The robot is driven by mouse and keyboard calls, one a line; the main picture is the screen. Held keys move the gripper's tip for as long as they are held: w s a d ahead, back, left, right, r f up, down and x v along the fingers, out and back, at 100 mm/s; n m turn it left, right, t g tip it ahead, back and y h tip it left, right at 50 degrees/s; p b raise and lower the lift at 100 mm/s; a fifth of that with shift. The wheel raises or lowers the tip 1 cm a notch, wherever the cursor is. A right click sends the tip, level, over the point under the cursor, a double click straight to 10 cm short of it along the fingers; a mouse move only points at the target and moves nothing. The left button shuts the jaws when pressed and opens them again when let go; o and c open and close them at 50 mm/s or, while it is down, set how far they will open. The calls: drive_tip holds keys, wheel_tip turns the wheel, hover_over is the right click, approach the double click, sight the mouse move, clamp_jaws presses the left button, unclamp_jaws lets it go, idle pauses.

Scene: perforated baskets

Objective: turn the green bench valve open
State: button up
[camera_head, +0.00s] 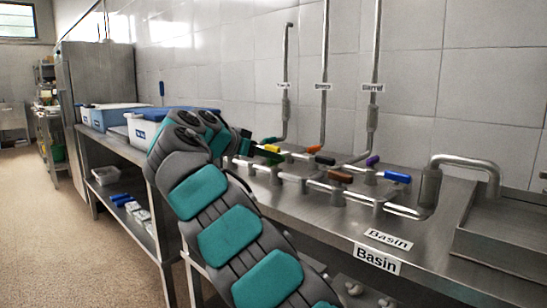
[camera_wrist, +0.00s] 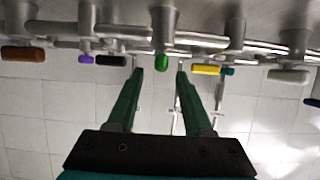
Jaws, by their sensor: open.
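The green valve handle (camera_wrist: 162,62) shows end-on in the wrist view, on a metal pipe run. It lies between the two tips of my gripper (camera_wrist: 159,70), with a gap on each side. My gripper is open and holds nothing. In the head view, the green handle (camera_head: 267,140) is small, at the left part of the pipework on the steel bench. My gripper (camera_head: 268,155) is close by there, partly hidden behind my own arm. How far the handle reaches in depth between the fingers is hard to tell.
Other handles stand close by: yellow (camera_wrist: 206,69), black (camera_wrist: 111,60), purple (camera_wrist: 85,59), brown (camera_wrist: 22,53) and white (camera_wrist: 289,76). A blue handle (camera_head: 397,177) and a basin (camera_head: 505,235) are to the right. Vertical pipes (camera_head: 324,60) rise along the tiled wall. Bins (camera_head: 143,133) stand left.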

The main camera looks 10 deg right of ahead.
drive_tip(key=shift+x, duration=1.35)
drive_tip(key=shift+c, duration=0.3)
clamp_jaws()
